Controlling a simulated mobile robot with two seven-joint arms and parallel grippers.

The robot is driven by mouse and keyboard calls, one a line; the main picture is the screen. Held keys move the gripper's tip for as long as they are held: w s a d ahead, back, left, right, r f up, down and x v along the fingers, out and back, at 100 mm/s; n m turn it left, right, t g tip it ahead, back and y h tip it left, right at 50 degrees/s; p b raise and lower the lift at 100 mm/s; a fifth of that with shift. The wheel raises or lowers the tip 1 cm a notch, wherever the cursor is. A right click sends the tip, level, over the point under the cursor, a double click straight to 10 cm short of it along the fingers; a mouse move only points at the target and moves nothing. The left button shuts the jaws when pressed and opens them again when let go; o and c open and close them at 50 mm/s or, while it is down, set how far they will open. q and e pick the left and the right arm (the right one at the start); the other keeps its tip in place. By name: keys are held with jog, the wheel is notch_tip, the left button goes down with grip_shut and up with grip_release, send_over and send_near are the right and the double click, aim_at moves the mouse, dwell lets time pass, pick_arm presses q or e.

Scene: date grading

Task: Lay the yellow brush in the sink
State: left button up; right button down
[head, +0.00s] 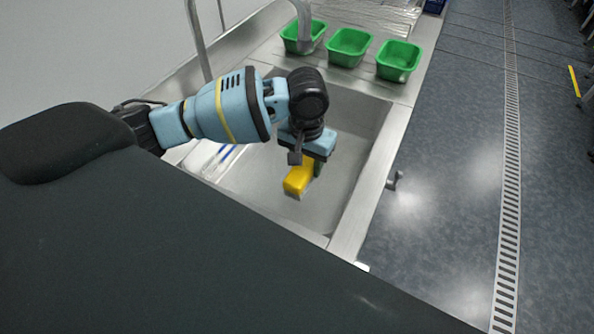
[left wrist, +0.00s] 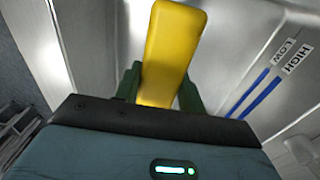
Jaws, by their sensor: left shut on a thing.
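The yellow brush (head: 299,179) is in my left gripper (head: 316,165), in the head view over the sink basin (head: 345,190). In the left wrist view the brush (left wrist: 172,50) stands out between the two green fingers of the left gripper (left wrist: 160,88), which are shut on it. The brush is over the inside of the sink; I cannot tell whether it touches the bottom. Part of it is hidden by the gripper. My right gripper is in neither view.
Several green tubs (head: 348,47) stand in a row on the steel counter behind the basin. A curved tap pipe (head: 304,22) rises near them. Blue level lines and a "HIGH" label (left wrist: 297,58) mark the sink wall.

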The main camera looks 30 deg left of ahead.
aim_at(306, 168)
pick_arm(q)
jog(key=f, duration=0.1)
jog(key=w+f, duration=0.1)
jog(key=f, duration=0.1)
jog(key=w+a+f, duration=0.1)
jog(key=f, duration=0.1)
jog(key=shift+w+a, duration=0.1)
jog(key=shift+f+b, duration=0.5)
jog(key=shift+f, duration=2.2)
notch_tip(306, 168, down, 5)
jog(key=shift+r+b, duration=0.15)
jog(key=shift+b, duration=0.25)
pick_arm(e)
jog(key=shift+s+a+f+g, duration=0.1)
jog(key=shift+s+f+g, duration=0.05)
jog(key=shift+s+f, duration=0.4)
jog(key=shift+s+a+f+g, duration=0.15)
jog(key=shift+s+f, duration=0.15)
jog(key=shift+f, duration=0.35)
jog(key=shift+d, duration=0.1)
pick_arm(q)
jog(key=o, duration=1)
jog(key=shift+o, duration=0.2)
